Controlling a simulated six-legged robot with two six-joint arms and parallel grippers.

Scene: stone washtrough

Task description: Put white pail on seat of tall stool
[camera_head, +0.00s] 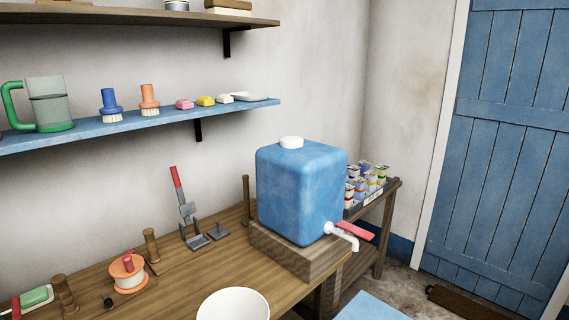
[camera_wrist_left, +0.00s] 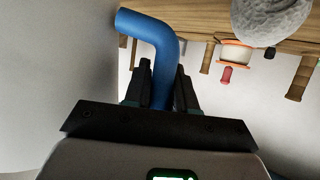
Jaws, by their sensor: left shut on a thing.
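The white pail (camera_head: 233,304) shows at the bottom edge of the head view, its open rim up and its lower part cut off. In the left wrist view a pale wall (camera_wrist_left: 60,60), which looks like the pail's side, fills the left. A bent blue handle (camera_wrist_left: 165,40) meets it. My left gripper (camera_wrist_left: 162,82) is shut on this handle. A flat blue surface (camera_head: 369,307), perhaps the tall stool's seat, shows at the bottom of the head view, right of the pail; its legs are out of view. My right gripper is in neither view.
A wooden bench (camera_head: 205,272) carries a blue water tank (camera_head: 298,195) with a tap (camera_head: 343,236) jutting right, and an orange-and-white reel (camera_head: 129,275). A rough grey rounded thing (camera_wrist_left: 270,20) shows in the wrist view. A blue door (camera_head: 508,150) stands right.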

